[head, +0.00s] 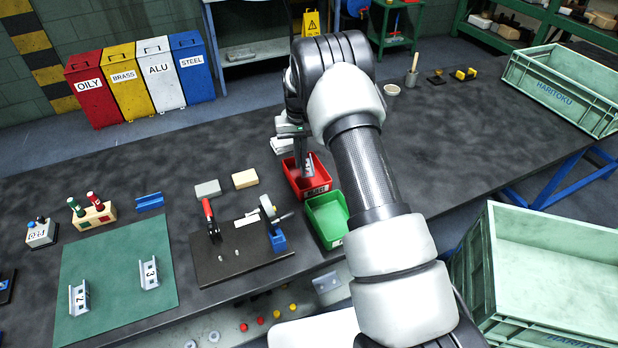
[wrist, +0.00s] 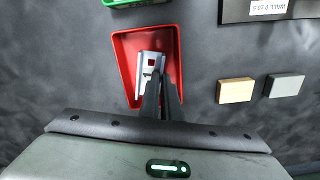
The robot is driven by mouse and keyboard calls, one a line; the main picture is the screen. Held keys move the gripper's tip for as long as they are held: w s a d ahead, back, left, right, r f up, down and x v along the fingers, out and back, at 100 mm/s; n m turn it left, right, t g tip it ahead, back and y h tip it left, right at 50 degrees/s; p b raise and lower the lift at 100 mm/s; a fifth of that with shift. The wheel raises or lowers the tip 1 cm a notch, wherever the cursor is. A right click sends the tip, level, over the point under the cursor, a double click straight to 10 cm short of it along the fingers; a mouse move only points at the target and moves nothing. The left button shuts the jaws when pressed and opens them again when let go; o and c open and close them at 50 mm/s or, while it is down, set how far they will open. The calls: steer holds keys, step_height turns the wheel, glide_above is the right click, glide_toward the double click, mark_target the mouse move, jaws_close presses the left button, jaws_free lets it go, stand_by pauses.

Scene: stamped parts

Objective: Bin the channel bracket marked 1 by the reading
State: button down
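A grey channel bracket (wrist: 149,68) is at my gripper's fingertips, over or inside the red bin (wrist: 122,49); its number cannot be read. My gripper (wrist: 161,92) has its fingers close together and appears shut on the bracket. In the head view the bracket (head: 308,166) shows above the red bin (head: 318,188), partly hidden by my gripper (head: 301,150). The green bin (head: 327,222) stands beside the red one and looks empty. Brackets marked 2 (head: 79,297) and 3 (head: 149,273) stand on the green mat (head: 117,267).
A dark fixture plate (head: 222,264) with a red-handled clamp (head: 209,218) and a blue-based gauge (head: 272,228) lies left of the bins. A grey block (head: 208,188) and a tan block (head: 245,179) lie behind it. The bench right of my arm is mostly clear.

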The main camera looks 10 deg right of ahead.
steer(key=shift+f+b, duration=1.7)
steer(key=shift+f, duration=0.85)
stand_by(1.0)
steer(key=c, duration=1.9)
jaws_free()
steer(key=shift+r, duration=0.1)
